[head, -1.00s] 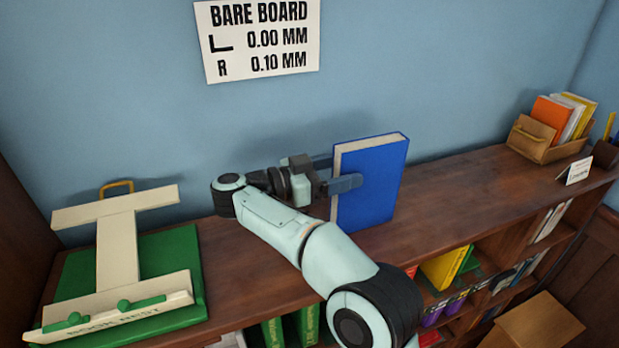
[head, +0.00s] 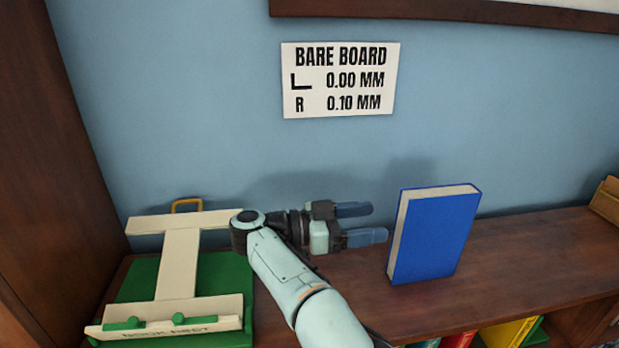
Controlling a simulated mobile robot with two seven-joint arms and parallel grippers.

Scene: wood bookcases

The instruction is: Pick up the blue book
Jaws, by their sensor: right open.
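The blue book (head: 432,236) stands upright on the wooden bookcase top, right of the middle in the head view. Its pale page edges show along the top and left side. My right gripper (head: 372,223) is to the left of the book, its two blue-grey fingers pointing right towards it. The fingers are spread apart with nothing between them. A small gap shows between the fingertips and the book. My left gripper is out of view.
A cream book rest (head: 180,262) on a green base (head: 136,283) stands at the left. A sign (head: 339,80) hangs on the blue wall. The bookcase top (head: 530,250) is clear right of the book, up to a wooden box (head: 607,200) at the right edge. Books fill the shelf below.

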